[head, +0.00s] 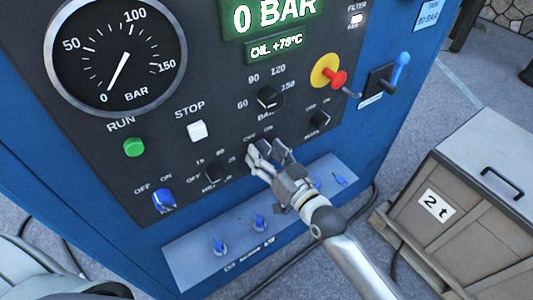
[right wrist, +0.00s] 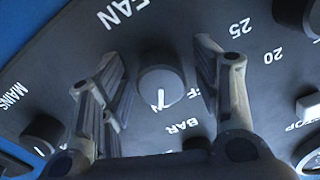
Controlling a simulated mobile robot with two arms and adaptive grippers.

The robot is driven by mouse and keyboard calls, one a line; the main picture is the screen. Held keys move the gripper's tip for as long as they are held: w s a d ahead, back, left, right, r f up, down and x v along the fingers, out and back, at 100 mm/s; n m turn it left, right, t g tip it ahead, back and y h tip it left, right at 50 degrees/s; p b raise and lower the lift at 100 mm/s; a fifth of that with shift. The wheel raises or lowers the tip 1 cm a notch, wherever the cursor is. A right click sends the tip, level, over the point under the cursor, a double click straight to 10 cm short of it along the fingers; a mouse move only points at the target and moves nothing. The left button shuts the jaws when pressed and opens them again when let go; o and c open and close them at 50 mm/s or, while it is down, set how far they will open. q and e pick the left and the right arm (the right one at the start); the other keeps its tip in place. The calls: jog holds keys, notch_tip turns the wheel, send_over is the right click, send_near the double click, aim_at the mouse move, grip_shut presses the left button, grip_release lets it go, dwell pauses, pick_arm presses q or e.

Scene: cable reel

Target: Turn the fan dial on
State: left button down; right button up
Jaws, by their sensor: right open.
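The fan dial (right wrist: 161,86) is a round dark grey knob with a white pointer line, under the FAN label in the right wrist view. Its pointer aims toward the bottom of that picture; an OFF label beside it is partly hidden by a finger. My right gripper (right wrist: 165,85) is open, with one finger on each side of the dial and a visible gap on both sides. In the head view my right gripper (head: 268,152) is at the panel under the OFF and ON marks and covers the dial. My left gripper is not in view.
Nearby on the panel are the mains dial (head: 318,118), the bar dial (head: 268,97), a heater-side dial (head: 214,173) and a blue OFF/ON switch (head: 164,200). A red knob (head: 336,78) and blue lever (head: 400,68) stick out at right. A crate (head: 470,215) stands right.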

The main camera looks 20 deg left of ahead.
jog(key=v, duration=1.2)
